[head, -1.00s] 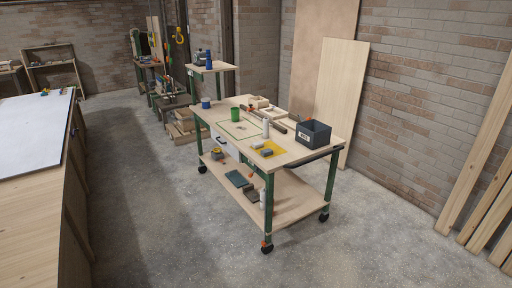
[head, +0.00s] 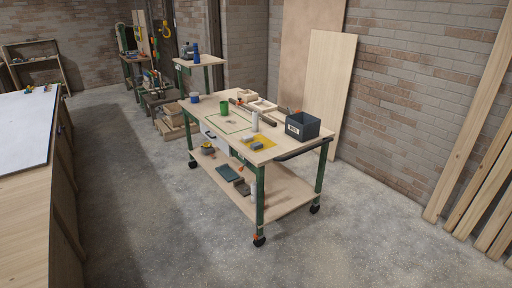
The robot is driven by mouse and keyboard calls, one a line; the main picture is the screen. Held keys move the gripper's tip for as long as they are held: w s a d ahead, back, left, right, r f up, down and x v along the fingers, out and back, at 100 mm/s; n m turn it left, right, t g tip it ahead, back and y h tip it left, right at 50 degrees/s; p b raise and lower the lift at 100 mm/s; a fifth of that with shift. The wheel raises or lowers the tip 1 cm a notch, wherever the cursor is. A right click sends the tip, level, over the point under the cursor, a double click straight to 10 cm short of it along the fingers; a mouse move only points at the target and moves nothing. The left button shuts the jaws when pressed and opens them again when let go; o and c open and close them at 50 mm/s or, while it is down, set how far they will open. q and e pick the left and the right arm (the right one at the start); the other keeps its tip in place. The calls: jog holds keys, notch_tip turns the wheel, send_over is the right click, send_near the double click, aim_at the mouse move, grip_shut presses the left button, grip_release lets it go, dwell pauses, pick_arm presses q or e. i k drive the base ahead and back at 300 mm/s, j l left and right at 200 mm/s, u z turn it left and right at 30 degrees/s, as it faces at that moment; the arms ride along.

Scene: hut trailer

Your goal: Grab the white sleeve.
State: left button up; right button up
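A white upright cylinder (head: 255,121), which looks like the white sleeve, stands on the top of the wheeled workbench (head: 209,117) in the head view. It stands behind a yellow mat (head: 265,139) and left of a dark labelled bin (head: 302,126). A second whitish cylinder (head: 253,190) stands on the bench's lower shelf, partly hidden by the green front leg. Neither of my grippers shows in the head view.
A green cup (head: 223,108), a blue-banded cup (head: 195,97) and wooden trays (head: 262,105) share the bench top. A long wooden counter (head: 25,215) runs along the left. Planks (head: 470,160) lean at the right wall. Concrete floor (head: 170,240) before the bench is clear.

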aim_at(255, 114)
jog(key=i+j+u, duration=0.15)
jog(key=i+u, duration=0.2)
jog(key=i, duration=0.5)
jog(key=i+u, duration=0.4)
jog(key=i, duration=0.5)
jog(key=i+u, duration=0.2)
jog(key=i, duration=0.6)
jog(key=i+l+u, duration=0.15)
jog(key=i, duration=0.65)
jog(key=i+z, duration=0.2)
jog(key=i, duration=0.3)
jog(key=i+j+z, duration=0.25)
jog(key=i, duration=0.2)
jog(key=i+j+z, duration=0.2)
jog(key=i, duration=0.3)
jog(key=i+z, duration=0.15)
jog(key=z, duration=0.25)
jog(key=i+z, duration=0.2)
jog(key=z, duration=0.2)
jog(key=i+z, duration=0.15)
jog(key=z, duration=0.25)
jog(key=i+z, duration=0.15)
jog(key=z, duration=0.25)
jog(key=i+j+z, duration=0.15)
jog(key=z, duration=0.25)
jog(key=i+j+z, duration=0.2)
jog(key=z, duration=0.2)
jog(key=i+j, duration=0.05)
jog(key=i, duration=0.05)
